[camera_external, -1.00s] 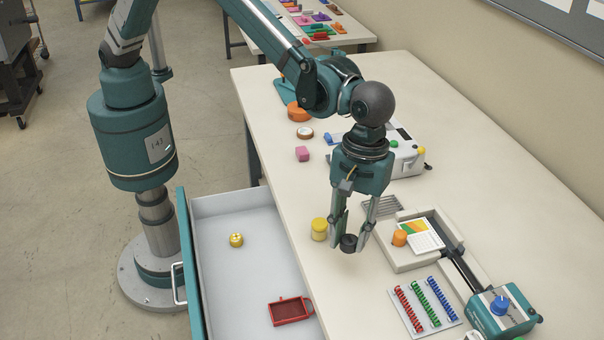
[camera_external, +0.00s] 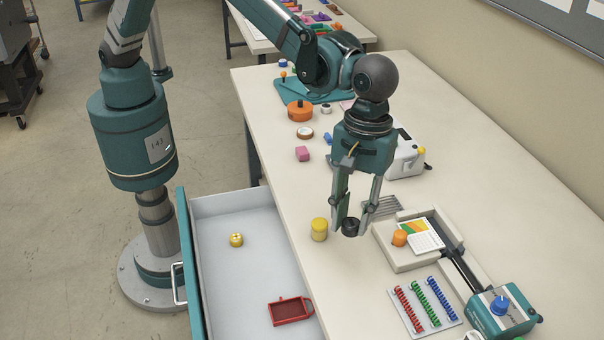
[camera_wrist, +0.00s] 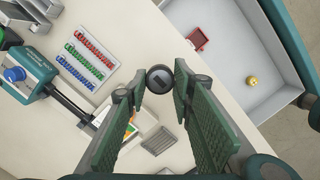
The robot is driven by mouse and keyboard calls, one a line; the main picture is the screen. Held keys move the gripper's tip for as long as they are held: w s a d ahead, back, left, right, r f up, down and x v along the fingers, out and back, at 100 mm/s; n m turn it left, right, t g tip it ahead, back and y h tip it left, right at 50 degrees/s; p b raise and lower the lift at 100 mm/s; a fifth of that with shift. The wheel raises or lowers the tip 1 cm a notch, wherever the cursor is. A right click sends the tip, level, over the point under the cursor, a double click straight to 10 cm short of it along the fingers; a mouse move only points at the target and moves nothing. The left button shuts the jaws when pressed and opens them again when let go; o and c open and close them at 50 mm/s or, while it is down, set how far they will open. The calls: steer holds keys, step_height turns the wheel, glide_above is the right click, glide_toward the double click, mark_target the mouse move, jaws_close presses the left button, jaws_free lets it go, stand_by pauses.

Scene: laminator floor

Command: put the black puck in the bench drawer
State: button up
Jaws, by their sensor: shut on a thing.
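The black puck (camera_external: 350,227) is held between the fingertips of my gripper (camera_external: 351,231), over the front part of the bench top. In the wrist view the puck (camera_wrist: 160,79) sits between the two green fingers, its round face with a dark mark toward the camera. It appears a little above the bench, but the gap is hard to judge. The bench drawer (camera_external: 240,285) is pulled open, below and left of my gripper. It also shows at the upper right of the wrist view (camera_wrist: 245,48). A yellow knob-like item (camera_external: 236,240) and a red tray (camera_external: 290,311) lie inside it.
A yellow cylinder (camera_external: 319,230) stands just left of the puck, near the bench edge. A grey fixture with an orange knob (camera_external: 399,238) and a spring board (camera_external: 424,306) are to the right. The drawer's middle is clear.

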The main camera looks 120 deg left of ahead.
steer(key=s+r+b, duration=0.2)
steer(key=s+b, duration=0.3)
steer(key=s, duration=1)
steer(key=b, duration=0.5)
glide_above(242, 267)
step_height(242, 267, down, 2)
step_height(242, 267, down, 23)
steer(key=shift+a+r, duration=0.2)
steer(key=shift+f, duration=0.1)
steer(key=shift+f+b, duration=0.55)
steer(key=shift+f, duration=2.5)
steer(key=shift+f+b, duration=0.45)
steer(key=shift+f, duration=1.45)
steer(key=shift+f, duration=0.15)
